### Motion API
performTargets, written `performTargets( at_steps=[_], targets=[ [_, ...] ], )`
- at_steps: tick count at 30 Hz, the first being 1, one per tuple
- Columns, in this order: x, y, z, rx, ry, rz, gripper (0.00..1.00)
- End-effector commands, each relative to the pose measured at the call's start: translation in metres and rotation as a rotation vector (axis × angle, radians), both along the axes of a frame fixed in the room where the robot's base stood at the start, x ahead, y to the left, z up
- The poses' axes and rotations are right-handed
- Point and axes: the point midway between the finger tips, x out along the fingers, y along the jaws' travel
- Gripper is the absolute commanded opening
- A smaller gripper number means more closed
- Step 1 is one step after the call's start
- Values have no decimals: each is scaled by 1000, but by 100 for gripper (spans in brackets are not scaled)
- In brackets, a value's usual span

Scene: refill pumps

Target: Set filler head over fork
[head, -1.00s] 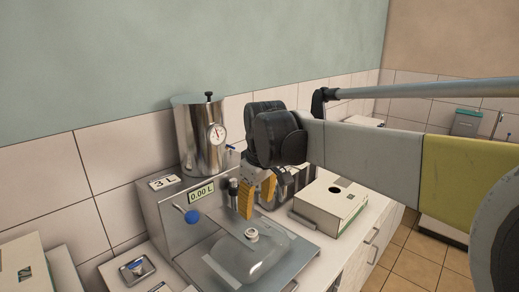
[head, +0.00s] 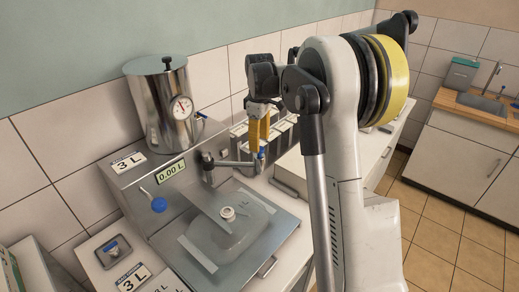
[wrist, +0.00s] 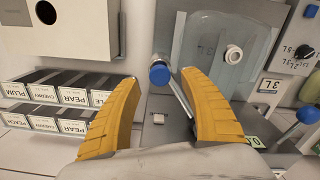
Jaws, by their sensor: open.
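The filler head, a small cylinder with a blue end (wrist: 159,74), sits on a metal swing arm (head: 236,163) that reaches right from the machine's dark post. My gripper (head: 259,145) has two yellow fingers and is at this outer end. In the wrist view my gripper (wrist: 160,88) is open, with the blue end between or just past its fingertips; contact cannot be told. A clear bag (head: 226,235) with a white spout (head: 228,212) lies on the metal tray, left of my gripper in the head view. The fork cannot be clearly told from the tray and spout.
The machine carries a steel tank (head: 163,105), a 0.00 L display (head: 170,171) and a blue-knobbed lever (head: 158,205). Labelled racks (wrist: 60,95) and a white box with a hole (wrist: 70,25) stand on the bag's other side. My arm covers part of the counter.

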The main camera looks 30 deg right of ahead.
Motion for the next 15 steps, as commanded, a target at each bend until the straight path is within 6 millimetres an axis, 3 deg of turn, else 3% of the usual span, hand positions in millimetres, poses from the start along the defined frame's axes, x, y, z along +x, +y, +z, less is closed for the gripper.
performTargets(
  at_steps=[6, 15],
  targets=[
    [0, 0, -26, 0, 0, 0, 52],
    [0, 0, -30, 0, 0, 0, 52]
  ],
)
